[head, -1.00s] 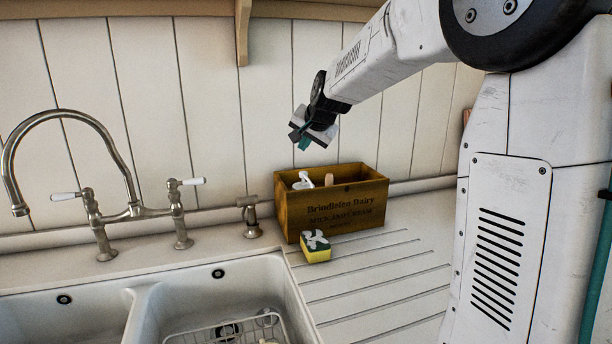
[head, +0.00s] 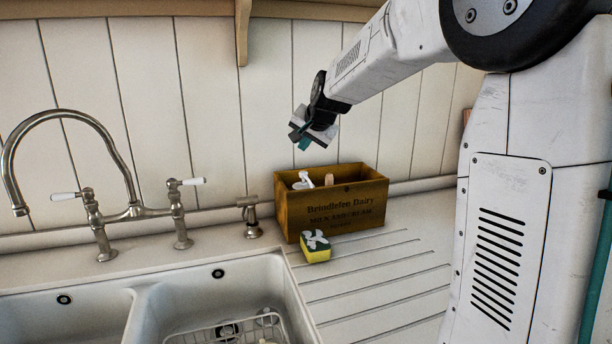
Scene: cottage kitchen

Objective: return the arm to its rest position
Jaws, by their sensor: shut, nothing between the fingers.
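My arm comes in from the upper right, with its white links bent over the counter. My gripper (head: 303,140) hangs in the air above and a little left of the middle of a wooden crate, in front of the panelled wall. It is shut and empty, and its fingers point down. The gripper is small in this view and partly hidden by its own wrist.
The wooden crate (head: 345,214) holds a white-topped bottle (head: 303,181) and another item. The double sink (head: 215,275) and tall tap (head: 70,113) are left. A shelf (head: 190,9) runs above.

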